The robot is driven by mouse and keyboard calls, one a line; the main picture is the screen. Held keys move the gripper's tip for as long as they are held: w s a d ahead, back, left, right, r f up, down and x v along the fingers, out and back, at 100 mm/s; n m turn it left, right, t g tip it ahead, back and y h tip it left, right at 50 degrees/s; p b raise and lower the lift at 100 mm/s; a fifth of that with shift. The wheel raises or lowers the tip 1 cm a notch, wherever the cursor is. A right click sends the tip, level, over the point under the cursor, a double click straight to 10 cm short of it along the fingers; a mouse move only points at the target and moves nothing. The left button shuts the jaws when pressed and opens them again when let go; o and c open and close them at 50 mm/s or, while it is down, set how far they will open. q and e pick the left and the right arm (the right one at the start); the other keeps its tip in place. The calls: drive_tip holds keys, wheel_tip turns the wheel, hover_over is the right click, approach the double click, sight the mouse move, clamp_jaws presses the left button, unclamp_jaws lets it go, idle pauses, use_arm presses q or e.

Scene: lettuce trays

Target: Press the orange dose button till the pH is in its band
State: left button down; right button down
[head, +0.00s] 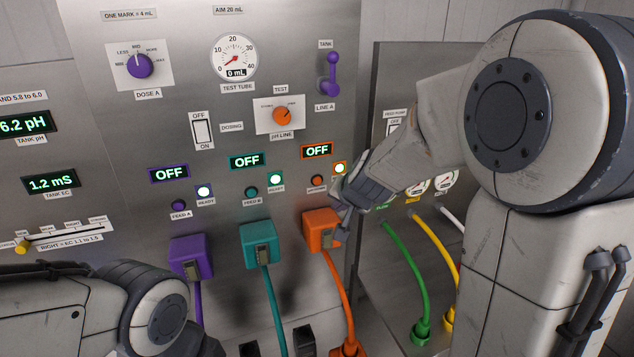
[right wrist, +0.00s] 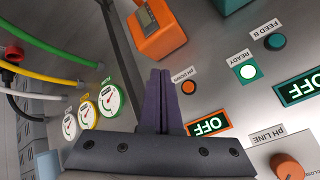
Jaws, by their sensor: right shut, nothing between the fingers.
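The orange dose button (head: 317,181), labelled pH DOWN, is a small round button on the steel panel below a display (head: 317,151) reading OFF. In the right wrist view the button (right wrist: 188,87) is just right of my fingers. The tank pH display (head: 22,124) reads 6.2 pH, above the band label (head: 22,97) of 5.8 to 6.0. My right gripper (head: 343,207) is shut and empty, right of and below the button; its dark fingers also show in the right wrist view (right wrist: 160,75). I cannot tell if they touch the panel. My left gripper is out of view.
An orange box (head: 320,228) with a hose sits below the button, close to my fingers. The teal FEED B button (head: 251,192) and purple FEED A button (head: 179,206) lie left. An orange pH LINE knob (head: 282,115) is above. Green and yellow hoses (head: 415,255) hang at right.

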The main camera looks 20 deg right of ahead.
sight(318, 181)
drive_tip(key=w+p, duration=0.3)
drive_tip(key=w, duration=0.5)
drive_tip(key=shift+w+a+p, duration=0.15)
drive_tip(key=shift+w+p, duration=0.25)
drive_tip(key=shift+w, duration=0.15)
idle(1.6)
drive_tip(key=shift+w+p, duration=0.25)
drive_tip(key=shift+p, duration=0.05)
drive_tip(key=shift+w, duration=0.45)
idle(1.0)
drive_tip(key=shift+s, duration=0.1)
drive_tip(key=shift+s+b, duration=0.3)
drive_tip(key=shift+s, duration=0.45)
